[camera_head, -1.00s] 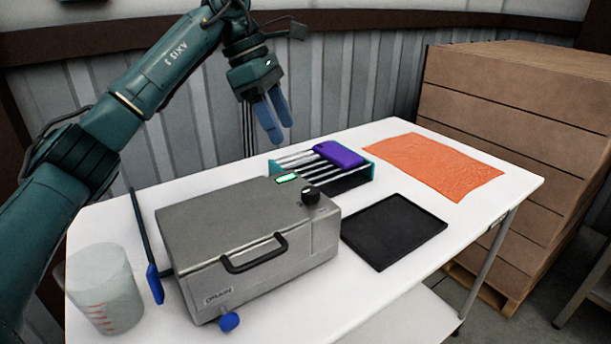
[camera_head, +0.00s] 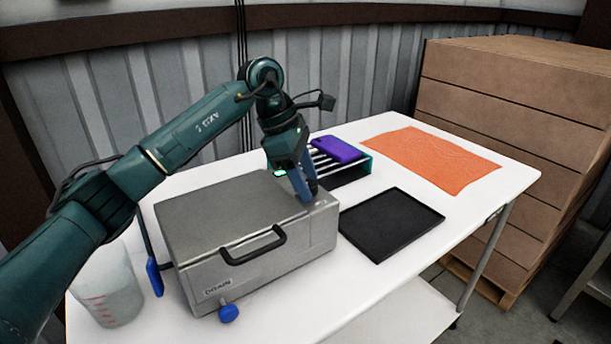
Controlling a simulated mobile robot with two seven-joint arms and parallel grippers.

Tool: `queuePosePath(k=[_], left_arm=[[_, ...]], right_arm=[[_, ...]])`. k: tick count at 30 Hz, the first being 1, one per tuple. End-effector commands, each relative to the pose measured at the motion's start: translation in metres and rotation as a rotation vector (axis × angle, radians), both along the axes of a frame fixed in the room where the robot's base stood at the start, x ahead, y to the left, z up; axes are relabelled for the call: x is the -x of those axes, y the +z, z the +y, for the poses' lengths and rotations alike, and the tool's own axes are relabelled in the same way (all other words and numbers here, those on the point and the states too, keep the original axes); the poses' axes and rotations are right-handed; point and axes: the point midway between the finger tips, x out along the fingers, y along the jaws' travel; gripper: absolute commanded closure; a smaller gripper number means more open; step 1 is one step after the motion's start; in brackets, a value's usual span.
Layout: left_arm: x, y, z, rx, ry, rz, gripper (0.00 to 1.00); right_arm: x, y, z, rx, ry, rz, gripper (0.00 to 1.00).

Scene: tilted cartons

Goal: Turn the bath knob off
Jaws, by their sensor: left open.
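The bath (camera_head: 205,225) is a grey metal box with a closed lid and a black front handle (camera_head: 253,245), standing on the white table. Its black knob, on the top near the right end, is hidden behind my left gripper's fingers. A small green display (camera_head: 280,173) shows in part beside the gripper. My left gripper (camera_head: 307,194) is open, pointing down, with its blue fingers at the knob's place. I cannot tell whether the fingers touch the knob. My right gripper is not in view.
A rack with a purple object (camera_head: 336,150) stands behind the bath. A black tray (camera_head: 391,224) and an orange mat (camera_head: 432,160) lie to the right. A clear beaker (camera_head: 108,288) and blue paddle (camera_head: 154,277) are at left. A blue drain knob (camera_head: 228,313) sticks out in front.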

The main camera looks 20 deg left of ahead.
Motion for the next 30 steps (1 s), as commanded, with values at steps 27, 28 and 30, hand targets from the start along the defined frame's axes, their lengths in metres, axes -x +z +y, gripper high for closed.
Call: queuePosePath(k=[27, 28, 30], left_arm=[[0.0003, 0.0004, 0.0001, 0.0, 0.016, 0.0, 0.91], [0.0003, 0.0002, 0.0002, 0.0, 0.022, 0.001, 0.91], [0.0005, 0.0001, 0.0002, 0.0, 0.045, 0.0, 0.91]], right_arm=[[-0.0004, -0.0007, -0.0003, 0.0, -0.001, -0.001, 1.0], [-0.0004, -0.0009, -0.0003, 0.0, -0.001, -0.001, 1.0], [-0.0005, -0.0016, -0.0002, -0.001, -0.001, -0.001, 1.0]])
